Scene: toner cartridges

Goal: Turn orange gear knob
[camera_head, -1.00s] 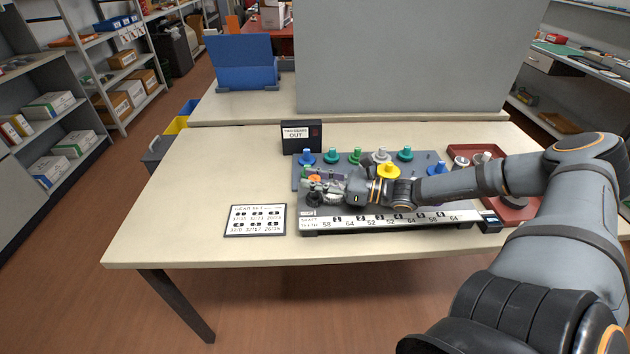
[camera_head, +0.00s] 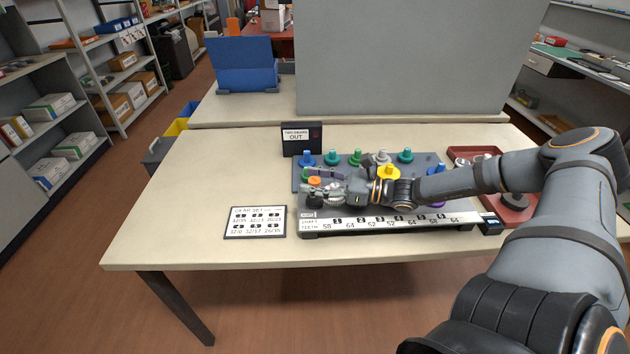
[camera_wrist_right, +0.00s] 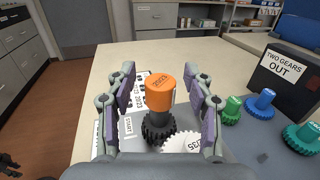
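The orange gear knob (camera_wrist_right: 160,93) stands upright between my right gripper's fingers in the right wrist view, above a black gear (camera_wrist_right: 158,130). In the head view the orange knob (camera_head: 315,181) shows at the left end of the gear board (camera_head: 300,213). My right gripper (camera_head: 322,186) is at that end of the board. In the right wrist view the right gripper (camera_wrist_right: 160,100) has its fingers apart, with a visible gap on each side of the knob. My left gripper is not in view.
Green (camera_head: 357,156), blue (camera_head: 307,157), teal (camera_head: 405,155) and yellow (camera_head: 388,172) gear knobs stand on the board close to my right gripper. A black box (camera_head: 302,138) reading "TWO GEARS OUT" stands behind. A gear set card (camera_head: 255,222) lies to the left. The table's left side is clear.

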